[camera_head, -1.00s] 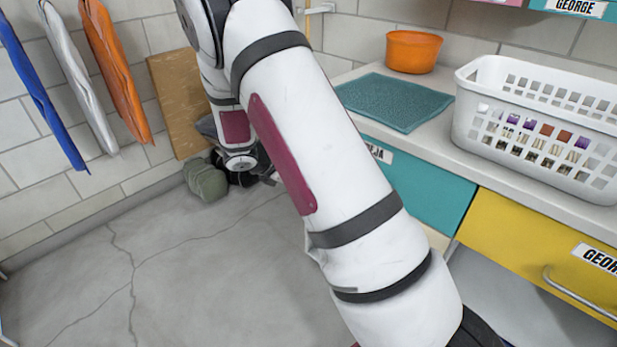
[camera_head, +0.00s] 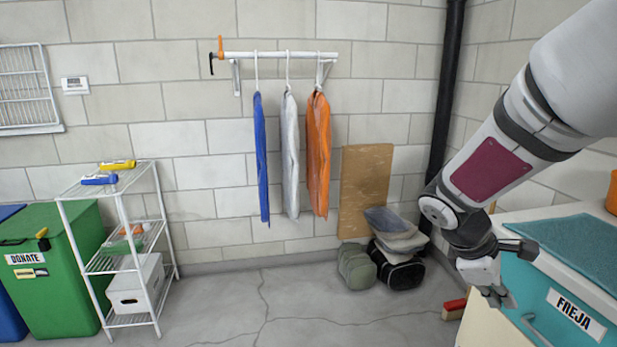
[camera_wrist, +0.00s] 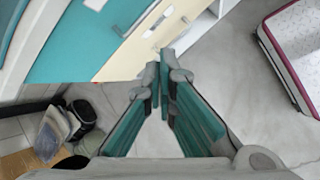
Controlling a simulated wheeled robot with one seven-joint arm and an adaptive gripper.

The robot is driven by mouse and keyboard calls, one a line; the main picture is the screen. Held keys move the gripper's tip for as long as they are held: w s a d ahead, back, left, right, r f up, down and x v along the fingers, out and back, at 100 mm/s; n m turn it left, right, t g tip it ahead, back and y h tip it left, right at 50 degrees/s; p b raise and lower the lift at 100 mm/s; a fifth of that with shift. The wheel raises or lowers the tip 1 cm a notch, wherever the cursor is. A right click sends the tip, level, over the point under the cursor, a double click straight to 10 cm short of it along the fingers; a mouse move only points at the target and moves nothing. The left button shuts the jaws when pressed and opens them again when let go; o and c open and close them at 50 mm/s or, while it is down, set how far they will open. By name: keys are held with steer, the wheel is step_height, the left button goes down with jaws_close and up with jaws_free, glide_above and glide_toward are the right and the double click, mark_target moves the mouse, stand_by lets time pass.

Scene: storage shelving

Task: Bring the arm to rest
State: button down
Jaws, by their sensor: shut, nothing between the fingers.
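My gripper (camera_head: 497,296) hangs at the end of my bent arm at the right of the head view, in front of the teal drawer (camera_head: 565,300) labelled FREJA. In the wrist view my gripper (camera_wrist: 163,85) has its fingertips together with nothing between them. The fingers point past the cream and teal cabinet fronts, with grey floor below. I see no contact between the gripper and the cabinet.
A counter with a teal mat (camera_head: 580,248) is at the right. Bags (camera_head: 395,262) lie by the back wall near a brown board (camera_head: 365,190). A white rack (camera_head: 115,215) and a green bin (camera_head: 55,270) stand left. The middle floor is clear.

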steer(key=s+a+r+m+y, duration=0.2)
steer(key=s+a+m, duration=0.25)
steer(key=s, duration=0.45)
steer(key=s+a+r+m+y, duration=0.3)
steer(key=s+a, duration=0.2)
steer(key=s, duration=0.4)
steer(key=s+a+r+m+y, duration=0.2)
steer(key=s+a+m, duration=0.25)
steer(key=s, duration=0.45)
step_height(320, 180, up, 21)
steer(key=n+t+p, duration=0.1)
steer(key=t+p, duration=0.3)
steer(key=p, duration=1.5)
steer(key=shift+a+f, duration=0.2)
steer(key=shift+a, duration=0.2)
steer(key=shift+d, duration=0.1)
